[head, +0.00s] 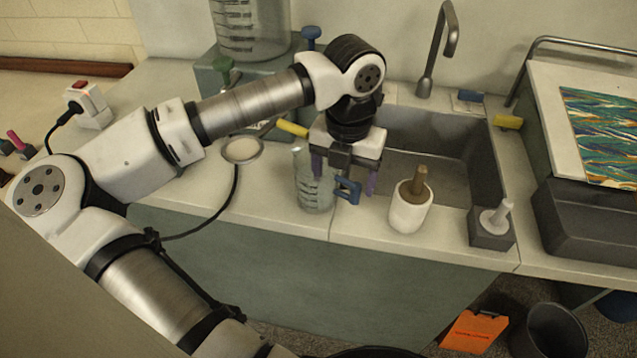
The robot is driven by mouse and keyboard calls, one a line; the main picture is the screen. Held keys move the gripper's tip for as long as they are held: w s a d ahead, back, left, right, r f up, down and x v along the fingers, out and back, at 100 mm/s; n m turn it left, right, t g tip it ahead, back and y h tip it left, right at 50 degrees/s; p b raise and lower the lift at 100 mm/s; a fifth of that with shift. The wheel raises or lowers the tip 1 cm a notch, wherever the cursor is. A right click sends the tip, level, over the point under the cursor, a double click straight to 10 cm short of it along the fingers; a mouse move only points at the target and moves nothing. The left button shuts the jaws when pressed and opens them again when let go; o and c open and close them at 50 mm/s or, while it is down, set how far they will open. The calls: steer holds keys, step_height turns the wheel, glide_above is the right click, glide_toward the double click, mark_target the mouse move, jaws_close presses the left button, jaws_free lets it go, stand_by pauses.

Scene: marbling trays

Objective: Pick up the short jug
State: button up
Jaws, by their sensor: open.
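The short jug (312,190) is a clear, graduated vessel standing upright on the counter at the left front of the sink. A blue handle-like part (347,191) shows at its right side. My gripper (345,173) is open and points down over the jug's right side and the blue part. One finger shows in front of the jug's upper body and the other to the right of the blue part. Part of the jug's rim is hidden by the gripper. I cannot tell whether the fingers touch it.
A white cup with a brown handle (409,212) stands right of the jug. The sink (440,160) lies behind. A larger graduated vessel (250,30) stands on a box at the back.

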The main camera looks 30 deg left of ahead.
mark_target(345, 196)
steer(key=shift+s+d+f+p, duration=0.1)
steer(key=shift+f+p, duration=0.15)
steer(key=shift+f, duration=0.5)
steer(key=shift+w+d+f+p, duration=0.1)
steer(key=shift+f+p, duration=0.15)
steer(key=shift+f, duration=0.55)
steer(key=shift+s+d+f+p, duration=0.1)
steer(key=shift+f+p, duration=0.15)
steer(key=shift+f, duration=0.5)
steer(key=c, duration=1.4)
